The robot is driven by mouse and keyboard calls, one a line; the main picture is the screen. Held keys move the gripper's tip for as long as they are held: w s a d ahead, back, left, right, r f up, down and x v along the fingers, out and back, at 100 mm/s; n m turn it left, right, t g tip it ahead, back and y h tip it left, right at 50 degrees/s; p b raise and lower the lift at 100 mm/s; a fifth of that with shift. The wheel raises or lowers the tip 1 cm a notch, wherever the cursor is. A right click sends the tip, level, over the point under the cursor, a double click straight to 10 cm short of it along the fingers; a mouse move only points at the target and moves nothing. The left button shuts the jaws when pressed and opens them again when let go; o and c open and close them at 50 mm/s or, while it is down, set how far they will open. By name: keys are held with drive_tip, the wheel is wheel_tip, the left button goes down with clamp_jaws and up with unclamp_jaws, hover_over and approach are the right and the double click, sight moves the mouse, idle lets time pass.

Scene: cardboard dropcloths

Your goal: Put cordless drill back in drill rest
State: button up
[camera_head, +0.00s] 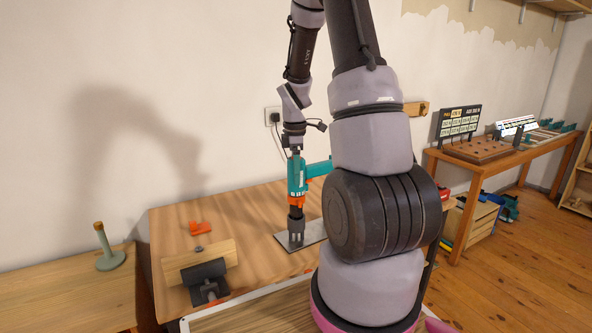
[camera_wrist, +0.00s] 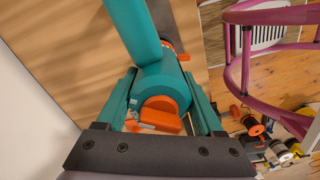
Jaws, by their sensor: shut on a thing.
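The cordless drill (camera_head: 298,182) is teal with orange parts. It stands nose down, its dark chuck pointing at the bench and its handle reaching right. My gripper (camera_head: 296,153) is shut on the rear of the drill body from above. In the wrist view the drill (camera_wrist: 162,78) lies between the two fingers of my gripper (camera_wrist: 160,88), with the handle toward the top. A grey plate with a small pronged holder (camera_head: 296,239), seemingly the drill rest, is right under the chuck. Whether the chuck touches or sits inside the holder is unclear.
A wooden block (camera_head: 200,259) with a dark clamp-like tool and a small orange part (camera_head: 201,228) lie on the bench, left of the plate. A green peg stand (camera_head: 110,259) is further left. My arm hides the bench's right side.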

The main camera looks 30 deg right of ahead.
drive_tip(key=shift+f, duration=2.15)
drive_tip(key=o, duration=1.6)
drive_tip(key=shift+c, duration=0.2)
wheel_tip(320, 180, up, 11)
drive_tip(key=shift+a+f, duration=0.1)
